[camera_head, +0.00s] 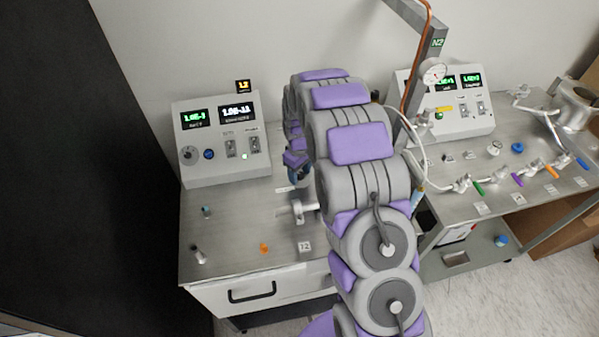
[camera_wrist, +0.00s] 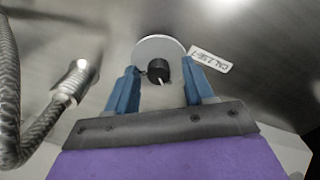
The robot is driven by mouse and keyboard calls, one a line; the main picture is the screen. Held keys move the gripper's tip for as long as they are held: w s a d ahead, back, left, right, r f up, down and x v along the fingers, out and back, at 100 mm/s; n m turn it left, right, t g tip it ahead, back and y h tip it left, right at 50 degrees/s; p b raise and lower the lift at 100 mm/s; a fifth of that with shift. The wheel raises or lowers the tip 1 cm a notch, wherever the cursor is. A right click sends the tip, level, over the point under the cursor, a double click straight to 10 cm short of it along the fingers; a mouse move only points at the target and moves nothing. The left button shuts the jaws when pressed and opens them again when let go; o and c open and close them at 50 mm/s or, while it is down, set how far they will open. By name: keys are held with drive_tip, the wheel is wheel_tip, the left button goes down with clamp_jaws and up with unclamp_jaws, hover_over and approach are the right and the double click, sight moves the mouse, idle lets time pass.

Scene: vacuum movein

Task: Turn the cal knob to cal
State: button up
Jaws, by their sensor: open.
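The cal knob (camera_wrist: 158,70) is a small black knob with a white pointer mark, set on a pale round disc (camera_wrist: 160,45) on a metal surface. A white tag (camera_wrist: 211,60) beside it starts with "CAL". My gripper (camera_wrist: 161,80) is open, with one blue finger on each side of the knob. I cannot tell whether either finger touches it. In the head view my gripper (camera_head: 298,172) is small and partly hidden by my arm, and the cal knob is not visible there.
A control box (camera_head: 222,172) with two displays stands on the left metal bench (camera_head: 225,245). A braided hose (camera_wrist: 8,90) and metal fitting (camera_wrist: 75,80) lie left of my gripper in the wrist view. The right bench (camera_head: 450,207) holds several valves.

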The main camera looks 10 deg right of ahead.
clamp_jaws()
idle(0.5)
drive_tip(key=shift+d+m, duration=0.1)
drive_tip(key=shift+m, duration=0.2)
drive_tip(key=m+p, duration=0.2)
drive_tip(key=m, duration=0.1)
drive_tip(key=shift+r+m+p, duration=0.15)
drive_tip(key=shift+m+p, duration=0.15)
drive_tip(key=m+p, duration=0.1)
drive_tip(key=m, duration=0.3)
drive_tip(key=shift+p, duration=0.4)
drive_tip(key=m+p, duration=0.1)
drive_tip(key=m, duration=0.8)
drive_tip(key=shift+w+m+p, duration=0.1)
drive_tip(key=shift+m+p, duration=0.2)
drive_tip(key=shift+p, duration=0.1)
